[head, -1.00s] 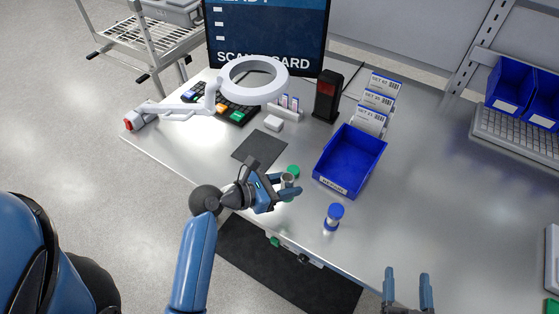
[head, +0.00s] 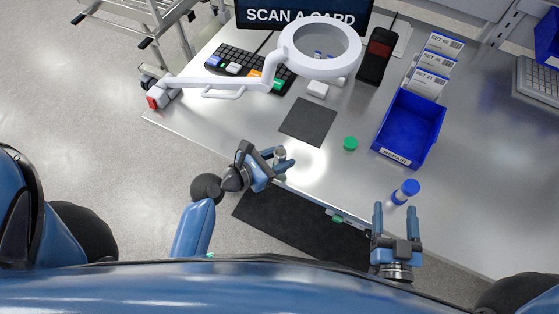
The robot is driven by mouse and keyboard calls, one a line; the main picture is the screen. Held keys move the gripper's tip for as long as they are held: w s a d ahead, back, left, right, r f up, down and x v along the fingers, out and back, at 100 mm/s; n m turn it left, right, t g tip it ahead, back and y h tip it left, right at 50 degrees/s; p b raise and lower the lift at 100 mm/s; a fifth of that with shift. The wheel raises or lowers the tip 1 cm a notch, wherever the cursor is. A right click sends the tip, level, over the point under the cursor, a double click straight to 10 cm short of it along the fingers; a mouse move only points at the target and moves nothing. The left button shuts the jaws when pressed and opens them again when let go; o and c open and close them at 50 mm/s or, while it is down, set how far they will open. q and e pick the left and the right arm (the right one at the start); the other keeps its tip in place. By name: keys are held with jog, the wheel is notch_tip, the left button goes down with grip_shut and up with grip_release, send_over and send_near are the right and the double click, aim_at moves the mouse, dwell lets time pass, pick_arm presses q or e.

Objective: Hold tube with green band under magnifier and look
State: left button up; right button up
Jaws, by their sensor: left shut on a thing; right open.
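My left gripper (head: 283,160) is shut on a small pale grey tube (head: 280,152) at the table's front edge, left of centre. The fingers hide part of this tube, and I cannot see a band colour on it. A green round cap (head: 350,143) sits on the table to its right, apart from the gripper. The white ring magnifier (head: 320,50) hangs on its arm above the back of the table. A blue-capped tube (head: 407,189) stands near the front edge. My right gripper (head: 395,210) is open and empty, close in front of that tube.
A dark square mat (head: 308,121) lies mid-table. A blue bin (head: 411,127) stands at the right, with labelled cards (head: 438,63) behind it.

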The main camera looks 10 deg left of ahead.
pick_arm(q)
jog(key=shift+w+d, duration=0.4)
jog(key=shift+w, duration=0.4)
jog(key=w+b, duration=0.1)
jog(key=w, duration=0.1)
jog(key=w+d+b, duration=0.1)
jog(key=w, duration=0.2)
jog(key=w+d+b, duration=0.1)
jog(key=w+b, duration=0.1)
jog(key=shift+w+d, duration=0.2)
jog(key=shift+w, duration=0.2)
jog(key=w, duration=0.2)
jog(key=w+d+p, duration=0.1)
jog(key=w, duration=0.2)
jog(key=w+d+p, duration=0.1)
jog(key=w, duration=0.1)
jog(key=shift+w+d, duration=0.2)
jog(key=shift+w, duration=0.05)
jog(key=shift+w+d, duration=0.15)
jog(key=shift+w, duration=0.35)
jog(key=shift+w+d, duration=0.15)
jog(key=shift+w, duration=0.35)
jog(key=shift+s, duration=0.1)
